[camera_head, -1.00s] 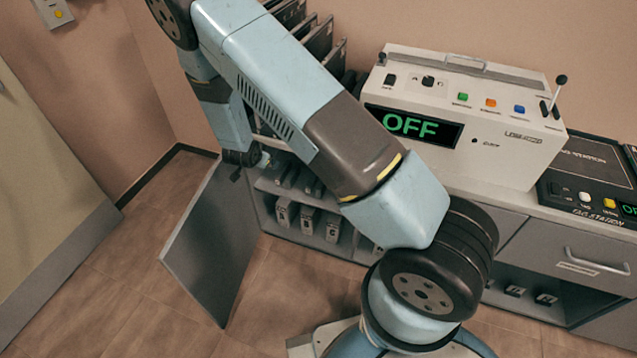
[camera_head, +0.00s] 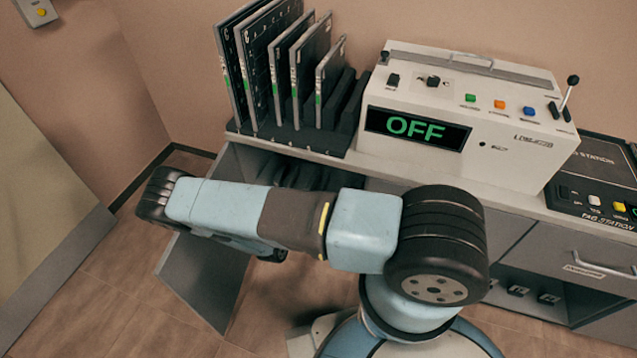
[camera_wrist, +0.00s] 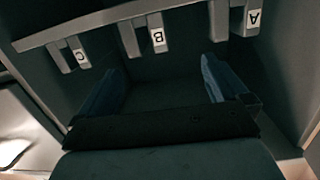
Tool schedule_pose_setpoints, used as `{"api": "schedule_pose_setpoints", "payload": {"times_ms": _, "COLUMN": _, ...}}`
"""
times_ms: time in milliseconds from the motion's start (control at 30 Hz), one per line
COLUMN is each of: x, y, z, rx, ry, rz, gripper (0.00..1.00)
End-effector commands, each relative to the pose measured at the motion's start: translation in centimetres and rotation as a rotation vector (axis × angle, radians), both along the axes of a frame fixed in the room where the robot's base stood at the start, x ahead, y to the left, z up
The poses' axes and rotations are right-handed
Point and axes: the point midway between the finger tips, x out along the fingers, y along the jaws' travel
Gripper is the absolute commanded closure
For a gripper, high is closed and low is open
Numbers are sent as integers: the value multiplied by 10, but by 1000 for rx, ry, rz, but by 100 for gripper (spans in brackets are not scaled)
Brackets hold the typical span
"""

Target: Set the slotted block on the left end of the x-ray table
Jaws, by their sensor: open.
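In the wrist view, which looks upside down, three grey blocks stand along a shelf in the cabinet: block C (camera_wrist: 80,57), block B (camera_wrist: 157,36) and block A (camera_wrist: 250,18).
The open cabinet door (camera_head: 205,285) juts out at the left. Above are a rack of upright dark plates (camera_head: 285,65), a white console reading OFF (camera_head: 455,120) and a tag station (camera_head: 600,190).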

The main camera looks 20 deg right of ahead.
Motion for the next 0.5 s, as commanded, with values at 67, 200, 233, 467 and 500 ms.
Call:
{"api": "schedule_pose_setpoints", "payload": {"times_ms": 67, "x": -9, "y": -9, "z": -7, "rx": -43, "ry": -30, "rz": 14, "gripper": 0}}
{"api": "schedule_pose_setpoints", "payload": {"times_ms": 200, "x": -18, "y": -20, "z": -13, "rx": -85, "ry": -67, "rz": 25, "gripper": 0}}
{"api": "schedule_pose_setpoints", "payload": {"times_ms": 233, "x": -19, "y": -21, "z": -14, "rx": -91, "ry": -73, "rz": 25, "gripper": 0}}
{"api": "schedule_pose_setpoints", "payload": {"times_ms": 467, "x": -5, "y": -40, "z": -14, "rx": -103, "ry": -86, "rz": 20, "gripper": 0}}
{"api": "schedule_pose_setpoints", "payload": {"times_ms": 500, "x": 1, "y": -44, "z": -14, "rx": -104, "ry": -86, "rz": 19, "gripper": 0}}
